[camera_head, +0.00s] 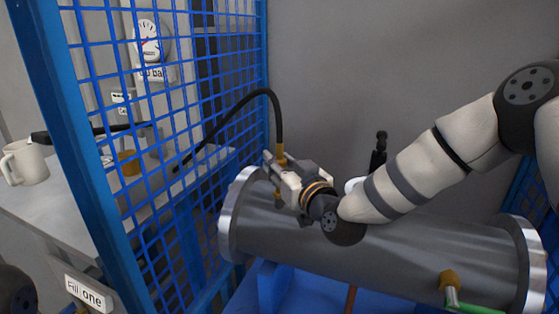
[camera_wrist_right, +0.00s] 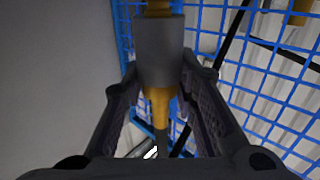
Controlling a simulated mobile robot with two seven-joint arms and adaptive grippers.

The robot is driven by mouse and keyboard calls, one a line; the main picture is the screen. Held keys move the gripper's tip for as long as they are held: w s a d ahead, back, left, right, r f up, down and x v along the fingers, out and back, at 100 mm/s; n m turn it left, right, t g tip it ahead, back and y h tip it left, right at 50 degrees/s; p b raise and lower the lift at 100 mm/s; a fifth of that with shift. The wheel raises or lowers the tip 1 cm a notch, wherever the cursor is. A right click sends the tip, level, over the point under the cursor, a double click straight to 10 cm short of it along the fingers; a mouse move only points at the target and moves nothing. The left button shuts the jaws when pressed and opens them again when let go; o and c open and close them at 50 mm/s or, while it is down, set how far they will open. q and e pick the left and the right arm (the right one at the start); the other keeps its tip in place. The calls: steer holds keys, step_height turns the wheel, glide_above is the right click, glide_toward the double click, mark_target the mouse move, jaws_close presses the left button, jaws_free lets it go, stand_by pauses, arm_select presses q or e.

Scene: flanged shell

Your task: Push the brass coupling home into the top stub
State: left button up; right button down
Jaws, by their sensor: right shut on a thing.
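The brass coupling (camera_head: 281,159) is on the end of a black hose (camera_head: 262,92) that arches up and over to the left. My right gripper (camera_head: 284,180) is shut on it, above the left end of the grey flanged shell (camera_head: 400,248). In the right wrist view, the fingers flank a grey sleeve (camera_wrist_right: 158,50), with the brass part (camera_wrist_right: 160,103) and hose on one side. Brass at the top edge of that view looks like the top stub (camera_wrist_right: 158,6). Whether the coupling is fully seated, I cannot tell. My left gripper is not in view.
A blue mesh fence (camera_head: 112,110) stands left of the shell. Behind it are a bench with a mug (camera_head: 27,163) and brass ring (camera_head: 128,162), and a gauge (camera_head: 148,40). A green-handled brass fitting (camera_head: 450,282) is on the shell's right front. A grey wall is behind.

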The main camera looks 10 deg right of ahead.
steer(key=shift+f, duration=1.1)
steer(key=c, duration=1.2)
jaws_free()
steer(key=v, duration=1.2)
